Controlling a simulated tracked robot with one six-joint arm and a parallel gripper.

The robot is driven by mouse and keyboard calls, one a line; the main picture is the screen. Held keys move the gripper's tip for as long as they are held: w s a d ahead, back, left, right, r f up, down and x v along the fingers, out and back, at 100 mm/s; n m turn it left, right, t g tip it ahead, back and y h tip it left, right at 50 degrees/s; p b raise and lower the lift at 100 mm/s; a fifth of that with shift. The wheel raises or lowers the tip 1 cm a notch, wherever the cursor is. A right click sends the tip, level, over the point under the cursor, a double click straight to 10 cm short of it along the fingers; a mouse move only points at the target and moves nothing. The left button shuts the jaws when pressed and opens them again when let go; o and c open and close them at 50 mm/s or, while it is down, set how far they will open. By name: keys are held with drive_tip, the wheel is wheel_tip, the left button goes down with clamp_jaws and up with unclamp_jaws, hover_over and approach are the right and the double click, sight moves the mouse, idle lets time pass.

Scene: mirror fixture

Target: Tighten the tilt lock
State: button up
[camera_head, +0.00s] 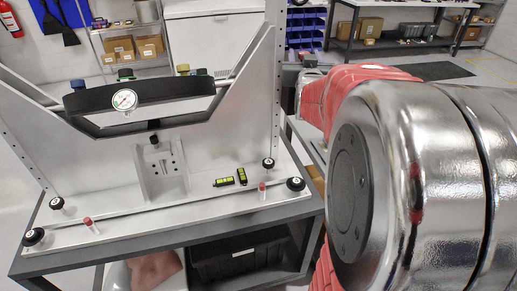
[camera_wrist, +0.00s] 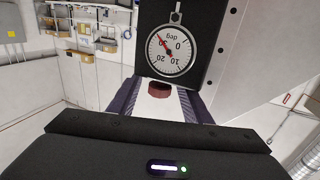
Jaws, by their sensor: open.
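In the wrist view my gripper (camera_wrist: 160,84) is open, with one finger on each side of the picture's middle. A dark red round knob (camera_wrist: 159,90) shows between the fingers; I cannot tell if they touch it. Just above it is a white dial marked "deg" (camera_wrist: 171,50) on a black plate, its red needle pointing to the upper left. In the head view a black curved bar (camera_head: 165,92) spans the grey fixture (camera_head: 245,110) and carries a round gauge (camera_head: 124,99). No label shows which part is the tilt lock. My gripper is out of the head view.
Black knobs (camera_head: 295,184) stand at the fixture's base corners, with red-topped pegs (camera_head: 88,222) near them. Two small yellow-green levels (camera_head: 223,182) lie on the base. A black crate (camera_head: 240,254) sits below. My arm fills the right side.

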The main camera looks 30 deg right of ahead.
drive_tip(key=shift+n+t+y, duration=0.9)
drive_tip(key=shift+n+y, duration=0.3)
drive_tip(key=shift+y, duration=0.5)
